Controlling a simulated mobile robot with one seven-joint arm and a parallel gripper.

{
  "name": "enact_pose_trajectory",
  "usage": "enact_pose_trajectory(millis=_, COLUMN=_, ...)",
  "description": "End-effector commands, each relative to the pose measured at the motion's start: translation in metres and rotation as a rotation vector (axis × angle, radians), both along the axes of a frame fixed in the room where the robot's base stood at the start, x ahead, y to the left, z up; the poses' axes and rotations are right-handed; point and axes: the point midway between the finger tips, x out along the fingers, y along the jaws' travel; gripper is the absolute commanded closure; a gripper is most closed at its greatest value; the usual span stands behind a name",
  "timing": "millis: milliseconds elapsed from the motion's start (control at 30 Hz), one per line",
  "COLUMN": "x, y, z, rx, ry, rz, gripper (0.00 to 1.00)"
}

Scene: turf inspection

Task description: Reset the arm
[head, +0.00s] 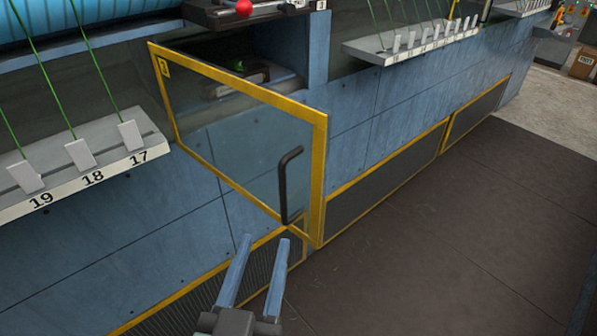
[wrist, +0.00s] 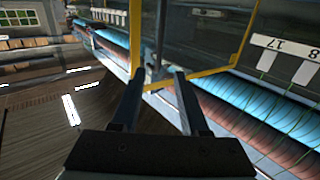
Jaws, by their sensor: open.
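My gripper (head: 262,242) is open and empty at the lower middle of the head view, with its two blue-grey fingers apart. In the wrist view my gripper (wrist: 158,74) also shows nothing between its fingers. Just above the fingertips in the head view is a yellow-framed glass door (head: 318,180), swung open. It has a dark bar handle (head: 285,190). The fingertips appear close below the handle, and I cannot tell the exact gap. Part of the yellow frame (wrist: 247,30) also shows in the wrist view.
A blue panelled wall (head: 375,125) runs along the left and back. A numbered shelf (head: 80,170) with white tabs juts out at left, and another (head: 415,42) at upper right. A red ball (head: 244,7) sits above the opening. Dark floor (head: 440,240) at right is clear.

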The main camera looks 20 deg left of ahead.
Motion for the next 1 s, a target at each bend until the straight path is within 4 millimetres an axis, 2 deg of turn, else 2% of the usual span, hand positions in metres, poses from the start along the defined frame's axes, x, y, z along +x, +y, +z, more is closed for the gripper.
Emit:
enact_pose_trajectory(millis=133, x=0.001, y=-0.001, z=0.002, rx=0.002, ry=-0.005, rz=-0.001, gripper=0.55)
enact_pose_trajectory(millis=267, x=0.017, y=-0.009, z=0.026, rx=0.017, ry=-0.072, rz=-0.018, gripper=0.55)
enact_pose_trajectory(millis=367, x=0.035, y=-0.022, z=0.064, rx=0.035, ry=-0.167, rz=-0.038, gripper=0.55)
enact_pose_trajectory(millis=433, x=0.045, y=-0.033, z=0.097, rx=0.048, ry=-0.247, rz=-0.051, gripper=0.55)
enact_pose_trajectory(millis=600, x=0.055, y=-0.064, z=0.18, rx=0.065, ry=-0.442, rz=-0.081, gripper=0.55)
enact_pose_trajectory(millis=800, x=0.038, y=-0.097, z=0.27, rx=0.062, ry=-0.662, rz=-0.106, gripper=0.55)
enact_pose_trajectory(millis=900, x=0.026, y=-0.108, z=0.301, rx=0.055, ry=-0.739, rz=-0.111, gripper=0.55)
enact_pose_trajectory(millis=1000, x=0.016, y=-0.114, z=0.32, rx=0.049, ry=-0.788, rz=-0.114, gripper=0.55)
